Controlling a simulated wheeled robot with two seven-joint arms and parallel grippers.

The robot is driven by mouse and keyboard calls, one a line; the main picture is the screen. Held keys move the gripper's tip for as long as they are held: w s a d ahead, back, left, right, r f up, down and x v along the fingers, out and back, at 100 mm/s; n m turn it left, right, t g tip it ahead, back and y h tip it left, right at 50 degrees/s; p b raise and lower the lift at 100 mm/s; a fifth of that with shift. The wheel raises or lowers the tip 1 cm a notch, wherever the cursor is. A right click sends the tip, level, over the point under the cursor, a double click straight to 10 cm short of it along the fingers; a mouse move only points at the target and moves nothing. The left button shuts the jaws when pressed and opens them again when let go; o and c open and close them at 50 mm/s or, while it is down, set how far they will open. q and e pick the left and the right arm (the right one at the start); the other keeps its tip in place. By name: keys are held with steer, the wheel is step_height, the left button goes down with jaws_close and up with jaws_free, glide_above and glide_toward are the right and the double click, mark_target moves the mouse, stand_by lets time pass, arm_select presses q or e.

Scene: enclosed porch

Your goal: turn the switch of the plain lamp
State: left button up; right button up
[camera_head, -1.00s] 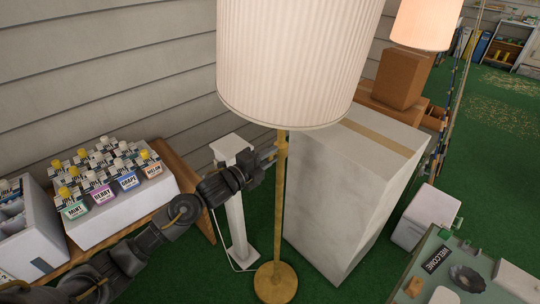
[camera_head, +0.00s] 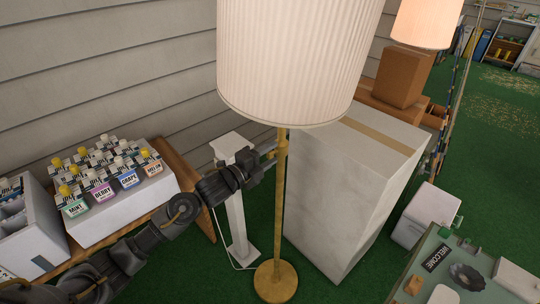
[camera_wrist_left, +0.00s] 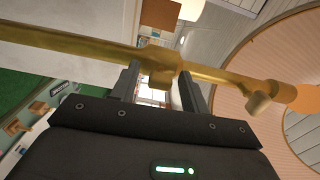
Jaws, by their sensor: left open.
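A floor lamp (camera_head: 298,70) with a pale pleated shade, brass pole and round base stands in the middle of the head view. Its pole (camera_wrist_left: 75,42) crosses the left wrist view. A small brass knob (camera_wrist_left: 160,79) sticks out from a fitting on the pole. Another brass knob (camera_wrist_left: 259,102) is farther right, near the shade (camera_wrist_left: 240,75). My left gripper (camera_head: 269,154) is beside the pole below the shade. In the wrist view its open fingers (camera_wrist_left: 161,90) stand either side of the first knob; contact cannot be told. My right gripper is out of view.
A tall white block (camera_head: 345,195) stands right of the pole, a white pedestal (camera_head: 236,205) left of it. Labelled bottles (camera_head: 100,187) stand on a bench at left. A green table (camera_head: 425,285) is at lower right.

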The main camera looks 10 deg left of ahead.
arm_select(q)
steer(key=b+v, duration=0.2)
steer(key=v, duration=0.8)
steer(key=shift+s+a, duration=0.2)
steer(key=shift+s, duration=0.05)
